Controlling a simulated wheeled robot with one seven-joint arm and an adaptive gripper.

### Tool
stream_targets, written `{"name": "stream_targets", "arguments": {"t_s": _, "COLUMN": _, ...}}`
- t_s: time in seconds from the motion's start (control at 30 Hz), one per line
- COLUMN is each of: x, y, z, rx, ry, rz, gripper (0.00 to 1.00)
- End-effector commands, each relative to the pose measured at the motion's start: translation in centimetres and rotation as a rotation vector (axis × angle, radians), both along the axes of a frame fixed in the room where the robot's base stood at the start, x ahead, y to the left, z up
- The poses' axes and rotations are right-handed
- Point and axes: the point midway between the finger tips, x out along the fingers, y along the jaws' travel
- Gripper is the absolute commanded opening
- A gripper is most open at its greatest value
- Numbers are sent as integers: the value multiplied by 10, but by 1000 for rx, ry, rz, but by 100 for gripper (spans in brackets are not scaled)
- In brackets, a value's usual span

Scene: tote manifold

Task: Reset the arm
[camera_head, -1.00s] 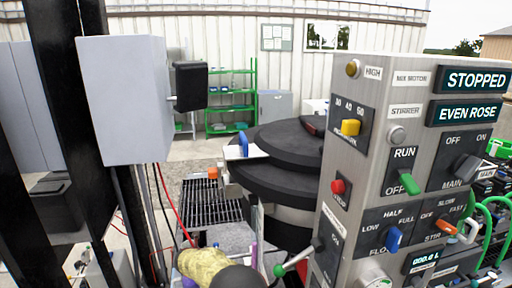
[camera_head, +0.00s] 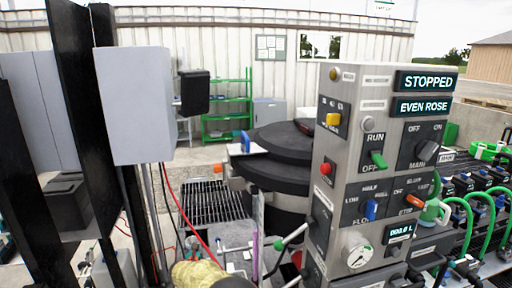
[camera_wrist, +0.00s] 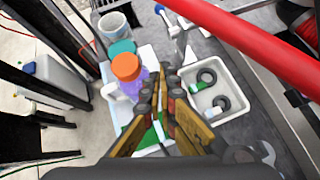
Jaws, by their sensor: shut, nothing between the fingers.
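My gripper (camera_wrist: 160,90) shows in the wrist view with its two fingers pointing away over a grey work surface. It is shut and empty. An orange-capped purple bottle (camera_wrist: 130,80) lies just left of the fingers in the picture. A white tray (camera_wrist: 236,120) with dark rings inside is to their right. I cannot make out the fingers in the head view.
A grey control panel (camera_head: 351,150) reading STOPPED and EVEN ROSE stands at right, beside a round black-topped vessel (camera_head: 270,172). A pale grey box (camera_head: 133,105) hangs on dark posts at left. A red bar (camera_wrist: 255,42) crosses the wrist view's upper right.

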Motion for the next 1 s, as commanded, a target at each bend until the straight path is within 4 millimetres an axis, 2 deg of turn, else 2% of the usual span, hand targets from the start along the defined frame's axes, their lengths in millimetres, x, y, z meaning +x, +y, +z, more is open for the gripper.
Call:
{"name": "stream_targets", "arguments": {"t_s": 0.17, "x": -21, "y": -20, "z": -25, "rx": 103, "ry": 53, "rz": -168, "gripper": 0}}
{"name": "stream_targets", "arguments": {"t_s": 0.3, "x": -45, "y": -40, "z": -49, "rx": 172, "ry": 102, "rz": -310, "gripper": 0}}
{"name": "stream_targets", "arguments": {"t_s": 0.47, "x": -84, "y": -72, "z": -52, "rx": 290, "ry": 152, "rz": -556, "gripper": 0}}
{"name": "stream_targets", "arguments": {"t_s": 0.67, "x": -134, "y": -127, "z": -18, "rx": 464, "ry": 177, "rz": -921, "gripper": 0}}
{"name": "stream_targets", "arguments": {"t_s": 0.87, "x": -193, "y": -192, "z": 43, "rx": 655, "ry": 167, "rz": -1316, "gripper": 0}}
{"name": "stream_targets", "arguments": {"t_s": 1.0, "x": -241, "y": -235, "z": 88, "rx": 786, "ry": 148, "rz": -1580, "gripper": 0}}
